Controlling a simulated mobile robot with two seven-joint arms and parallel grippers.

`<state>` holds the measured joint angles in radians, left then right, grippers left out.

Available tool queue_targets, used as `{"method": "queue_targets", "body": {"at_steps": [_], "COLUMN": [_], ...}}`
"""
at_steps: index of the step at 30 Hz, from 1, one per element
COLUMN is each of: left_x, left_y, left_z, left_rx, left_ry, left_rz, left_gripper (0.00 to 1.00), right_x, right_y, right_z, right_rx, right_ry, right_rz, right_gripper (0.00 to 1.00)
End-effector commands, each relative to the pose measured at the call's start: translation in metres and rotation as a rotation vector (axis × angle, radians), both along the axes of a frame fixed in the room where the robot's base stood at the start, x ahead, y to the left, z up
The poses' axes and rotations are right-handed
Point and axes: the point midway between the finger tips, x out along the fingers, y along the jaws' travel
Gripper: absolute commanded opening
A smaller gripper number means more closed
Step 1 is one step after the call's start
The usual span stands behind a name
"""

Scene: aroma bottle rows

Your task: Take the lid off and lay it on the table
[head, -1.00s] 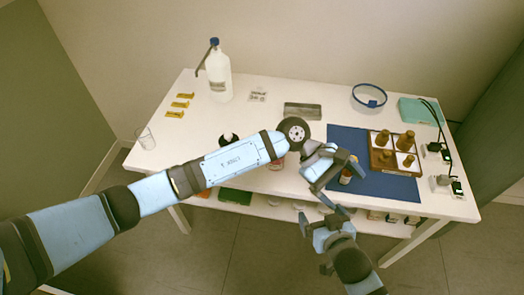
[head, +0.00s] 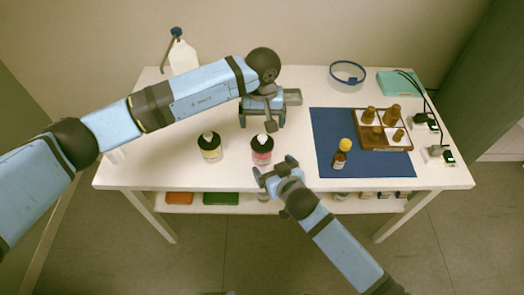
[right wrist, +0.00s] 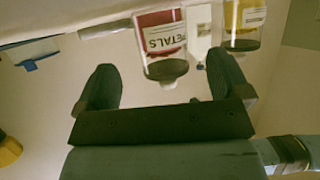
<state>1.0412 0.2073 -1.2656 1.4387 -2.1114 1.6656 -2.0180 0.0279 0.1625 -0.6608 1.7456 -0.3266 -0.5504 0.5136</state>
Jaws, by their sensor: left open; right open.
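A small amber bottle (head: 339,161) with a yellow lid (head: 346,145) stands upright on the blue mat (head: 325,125); a yellow rounded thing, probably this lid, shows at the left edge of the right wrist view (right wrist: 8,150). My left gripper (head: 258,124) is open and empty over the table, behind the red-labelled bottle. My right gripper (head: 275,168) is open at the table's front edge, just in front of the red-labelled bottle (head: 262,152). In the right wrist view, that bottle (right wrist: 160,42) shows upside down beyond my open fingers (right wrist: 160,80). I cannot tell whether they touch it.
A yellow-labelled bottle (head: 210,148) stands left of the red-labelled one. A wooden tray (head: 372,143) with several brown pieces lies on the mat. The right front table is clear.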

Motion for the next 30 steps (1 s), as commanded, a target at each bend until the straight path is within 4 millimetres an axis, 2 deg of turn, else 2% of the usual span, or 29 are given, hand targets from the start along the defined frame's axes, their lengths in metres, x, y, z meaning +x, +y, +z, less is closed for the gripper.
{"method": "queue_targets", "body": {"at_steps": [3,9,15,23,24,30], "left_x": [0.000,0.000,0.000,0.000,0.000,0.000], "left_y": [0.000,0.000,0.000,0.000,0.000,0.000], "left_z": [0.000,0.000,0.000,0.000,0.000,0.000], "left_rx": [-0.001,-0.001,-0.002,-0.002,-0.002,-0.002], "left_ry": [0.000,0.001,0.001,0.001,0.001,0.001], "left_rz": [0.000,0.001,0.001,0.001,0.001,0.001], "left_gripper": [0.92,0.92,0.92,0.92,0.92,0.92], "right_x": [0.021,0.045,0.056,0.057,0.057,0.057], "right_y": [0.009,0.020,0.025,0.025,0.025,0.025], "right_z": [-0.008,-0.020,-0.025,-0.026,-0.026,-0.026], "right_rx": [-0.002,-0.003,-0.001,-0.001,-0.001,-0.001], "right_ry": [-0.001,-0.001,0.000,0.001,0.001,0.001], "right_rz": [0.000,0.000,0.000,0.000,0.000,0.000], "right_gripper": [0.95,0.95,0.95,0.95,0.92,0.46]}}
